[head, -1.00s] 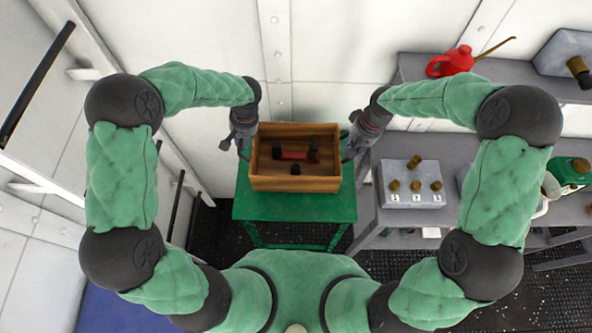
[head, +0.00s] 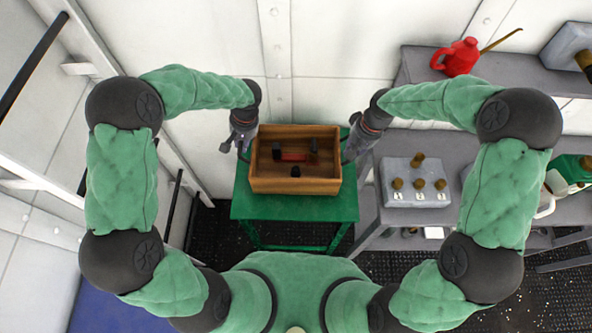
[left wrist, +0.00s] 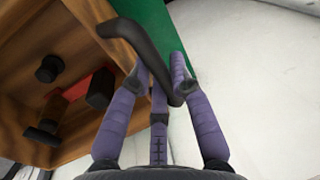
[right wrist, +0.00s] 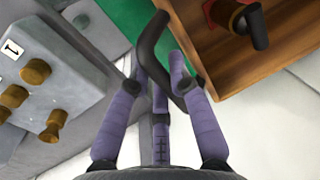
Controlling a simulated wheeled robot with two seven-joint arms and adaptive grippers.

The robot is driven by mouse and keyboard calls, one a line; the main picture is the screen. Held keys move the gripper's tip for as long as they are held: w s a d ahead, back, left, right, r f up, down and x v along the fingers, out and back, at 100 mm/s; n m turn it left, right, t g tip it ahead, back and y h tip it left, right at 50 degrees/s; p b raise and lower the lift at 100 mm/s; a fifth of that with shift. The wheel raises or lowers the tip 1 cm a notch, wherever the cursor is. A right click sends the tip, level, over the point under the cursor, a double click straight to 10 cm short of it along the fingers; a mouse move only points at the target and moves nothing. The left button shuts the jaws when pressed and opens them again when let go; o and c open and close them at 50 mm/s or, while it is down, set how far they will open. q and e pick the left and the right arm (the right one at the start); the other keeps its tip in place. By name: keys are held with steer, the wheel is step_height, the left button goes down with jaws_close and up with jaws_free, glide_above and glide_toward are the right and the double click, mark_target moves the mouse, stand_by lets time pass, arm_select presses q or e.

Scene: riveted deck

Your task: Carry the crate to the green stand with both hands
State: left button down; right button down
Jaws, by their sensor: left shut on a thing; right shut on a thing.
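The open wooden crate (head: 295,187) is level over the green stand (head: 300,208) in the head view; I cannot tell whether it rests on the top or hangs just above it. It holds a red item with dark ends (head: 296,156) and a small dark piece (head: 295,171). My left gripper (head: 238,145) is shut on the crate's dark left handle, which shows in the left wrist view (left wrist: 138,38). My right gripper (head: 353,150) is shut on the right handle, clear in the right wrist view (right wrist: 150,45). The crate's underside is hidden.
A grey bench (head: 375,210) stands close at the right, with a knobbed grey box (head: 415,190) and a green can (head: 568,172). A red watering can (head: 458,58) stands on the shelf behind. White walls close in behind and at the left, with a dark rail (head: 35,65).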

arm_select(q)
steer(key=shift+f+b, duration=0.6)
steer(key=shift+f, duration=0.1)
arm_select(e)
steer(key=shift+f, duration=0.65)
arm_select(q)
steer(key=c, duration=1.6)
jaws_free()
steer(key=shift+d+f, duration=0.1)
steer(key=shift+f, duration=0.05)
arm_select(e)
steer(key=c, duration=1.6)
jaws_free()
steer(key=shift+a+f, duration=0.1)
steer(key=shift+f, duration=0.05)
arm_select(q)
steer(key=o, duration=0.5)
steer(key=shift+c, duration=0.2)
arm_select(e)
steer(key=o, duration=0.5)
steer(key=shift+c, duration=0.2)
steer(key=shift+s, duration=0.1)
arm_select(q)
steer(key=shift+r, duration=0.2)
